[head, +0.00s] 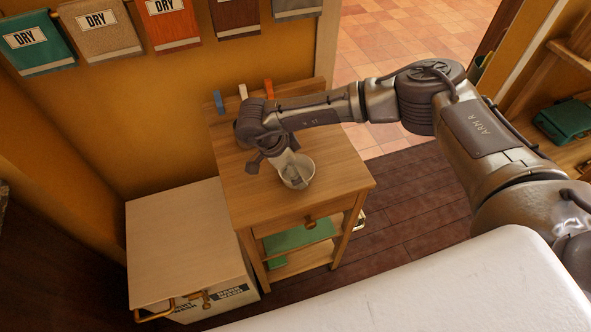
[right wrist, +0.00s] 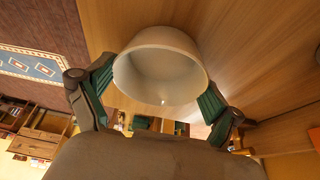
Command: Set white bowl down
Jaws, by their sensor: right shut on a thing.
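The white bowl (head: 305,171) is at the top of a small wooden table (head: 338,178), near the middle of the tabletop. My right gripper (head: 290,166) is shut on the bowl and reaches down to it from the left and behind. In the right wrist view the bowl (right wrist: 160,62) sits between the two green-padded fingers of the gripper (right wrist: 158,84), with its open side towards the camera. Wood lies close behind the bowl there. I cannot tell whether its base touches the tabletop. My left gripper is not in view.
Blue (head: 219,101), white (head: 243,91) and orange (head: 269,88) pegs stand along the table's back edge. A pale lidded box (head: 180,243) stands left of the table. Several cloths marked DRY (head: 97,27) hang above. The tabletop right of the bowl is clear.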

